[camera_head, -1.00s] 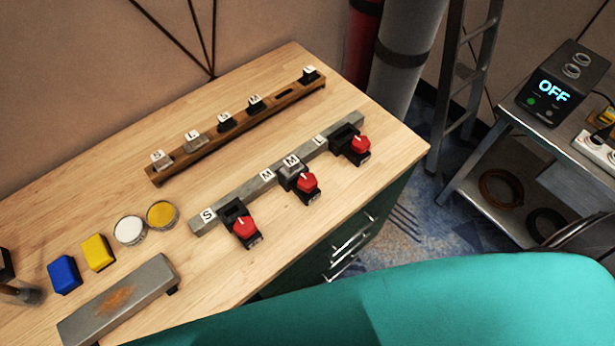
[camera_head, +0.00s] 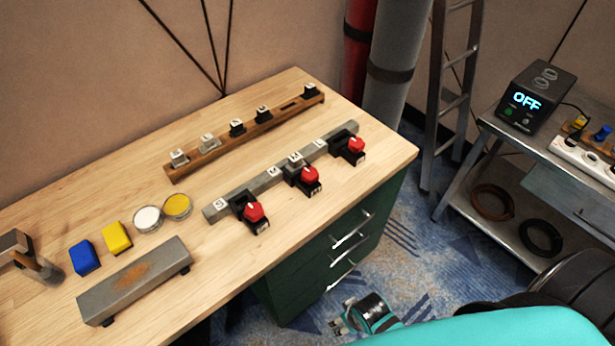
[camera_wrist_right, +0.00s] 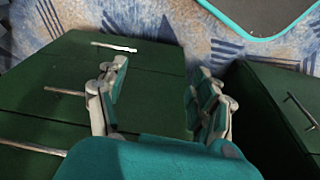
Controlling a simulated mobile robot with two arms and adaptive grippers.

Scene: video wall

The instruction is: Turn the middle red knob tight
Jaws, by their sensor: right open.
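The middle red knob (camera_head: 310,175) sits on a black clamp at the front of a grey rail (camera_head: 221,208) on the wooden bench. A small grey block marked M (camera_head: 294,159) sits at that clamp. A left red knob (camera_head: 253,212) and a right red knob (camera_head: 356,145) are on similar clamps. My right gripper (camera_head: 342,321) is low in front of the bench drawers, below and apart from the knobs. It is open and empty in the right wrist view (camera_wrist_right: 155,90).
A brown rack (camera_head: 220,147) with several lettered blocks stands behind the rail. Yellow (camera_head: 117,237) and blue (camera_head: 84,257) blocks, two round tins and a rusty grey bar (camera_head: 136,282) are at left. Green drawers (camera_head: 335,240) with handles are under the bench. A cart stands right.

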